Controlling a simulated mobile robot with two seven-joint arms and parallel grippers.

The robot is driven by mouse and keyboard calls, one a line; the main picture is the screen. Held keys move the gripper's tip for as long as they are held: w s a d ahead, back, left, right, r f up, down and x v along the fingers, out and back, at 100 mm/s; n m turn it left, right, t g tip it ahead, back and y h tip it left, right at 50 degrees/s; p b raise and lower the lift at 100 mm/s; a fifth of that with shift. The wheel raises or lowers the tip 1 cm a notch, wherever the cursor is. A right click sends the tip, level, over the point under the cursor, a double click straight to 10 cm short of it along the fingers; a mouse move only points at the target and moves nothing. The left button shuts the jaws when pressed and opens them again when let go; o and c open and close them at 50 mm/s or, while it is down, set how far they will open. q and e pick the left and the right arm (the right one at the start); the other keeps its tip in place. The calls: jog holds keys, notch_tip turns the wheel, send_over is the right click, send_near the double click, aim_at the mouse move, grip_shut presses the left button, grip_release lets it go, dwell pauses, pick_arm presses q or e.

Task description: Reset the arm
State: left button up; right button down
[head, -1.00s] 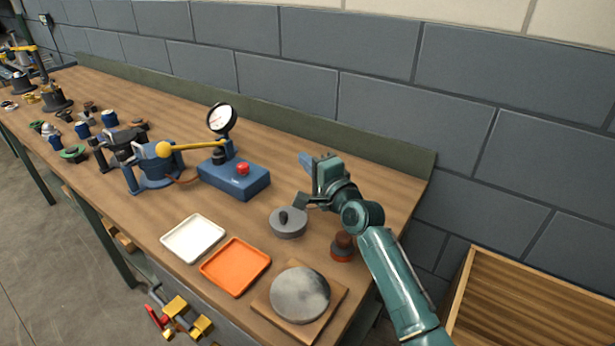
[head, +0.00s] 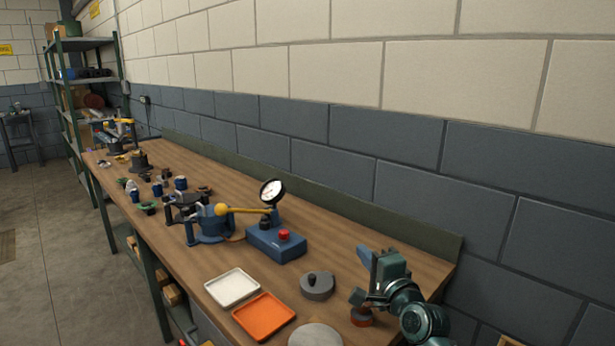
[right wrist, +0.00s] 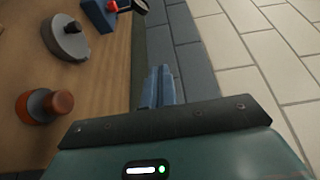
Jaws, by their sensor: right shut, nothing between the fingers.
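My right gripper (head: 362,277) is in the head view at the lower right, above the right end of the workbench (head: 345,240). Its blue fingers are shut with nothing between them. They also show in the right wrist view (right wrist: 159,87), over the bench's back edge and the wall. My left gripper is not in view. A grey round lid with a dark knob (head: 317,286) lies on the bench left of my right gripper. A brown and orange stamp-like piece (head: 361,317) stands below the gripper, partly hidden by it.
A blue gauge stand with a red button (head: 277,243) and a blue clamp fixture with a yellow-knobbed lever (head: 210,227) stand mid-bench. A white tray (head: 232,287), an orange tray (head: 264,317) and a grey disc (head: 315,335) lie along the front. Several small parts stand farther left.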

jog(key=s+f+n, duration=0.1)
jog(key=s+f, duration=0.1)
jog(key=f, duration=0.2)
jog(key=s+f+n+g+h, duration=0.1)
jog(key=s+f+n, duration=0.1)
jog(key=s+f, duration=0.1)
jog(key=s+d+f+n+g, duration=0.1)
jog(key=s+f, duration=0.2)
jog(key=f, duration=0.2)
jog(key=shift+d, duration=0.1)
jog(key=s+f+n+g, duration=0.1)
jog(key=s+f+n, duration=0.3)
jog(key=s, duration=0.5)
jog(key=s+d+f+n+g+h, duration=0.1)
jog(key=s+f+n, duration=0.3)
jog(key=s, duration=0.5)
jog(key=s+f+n+g, duration=0.2)
jog(key=s+f+n, duration=0.2)
jog(key=s, duration=0.5)
notch_tip(320, 180, down, 3)
jog(key=shift+d+r+n+g+h, duration=0.2)
jog(key=shift+n+g+h, duration=0.1)
jog(key=shift+h, duration=0.1)
